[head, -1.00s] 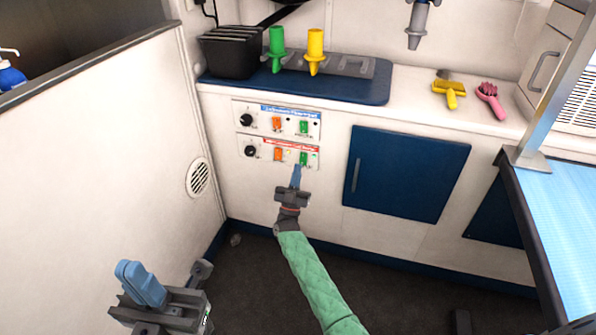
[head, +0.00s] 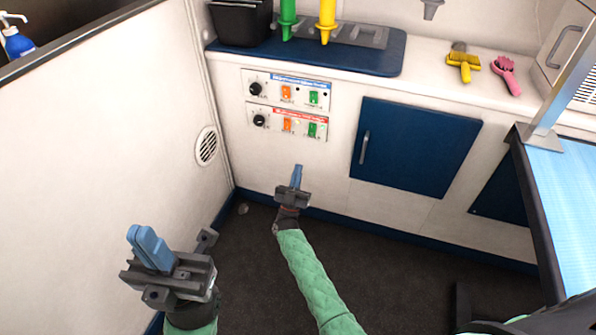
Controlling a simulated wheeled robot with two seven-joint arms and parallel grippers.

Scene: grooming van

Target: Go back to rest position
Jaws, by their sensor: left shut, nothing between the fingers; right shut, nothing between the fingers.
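My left gripper (head: 150,247) is at the lower left of the head view, in front of the white side wall. Its blue fingers are together and hold nothing. My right gripper (head: 298,176) is near the middle, below the control panels, with its blue fingers shut and empty. It looks apart from the lower control panel (head: 286,122), which has a black knob, an orange switch and a green switch. The upper control panel (head: 286,90) has the same layout. Neither gripper covers the switches.
A blue cabinet door (head: 415,145) is right of the panels. The counter (head: 425,88) holds a yellow brush (head: 463,64) and a pink brush (head: 506,73). A table with a light blue top (head: 565,200) stands at the right. A round vent (head: 207,145) is in the left wall. Dark floor is free below.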

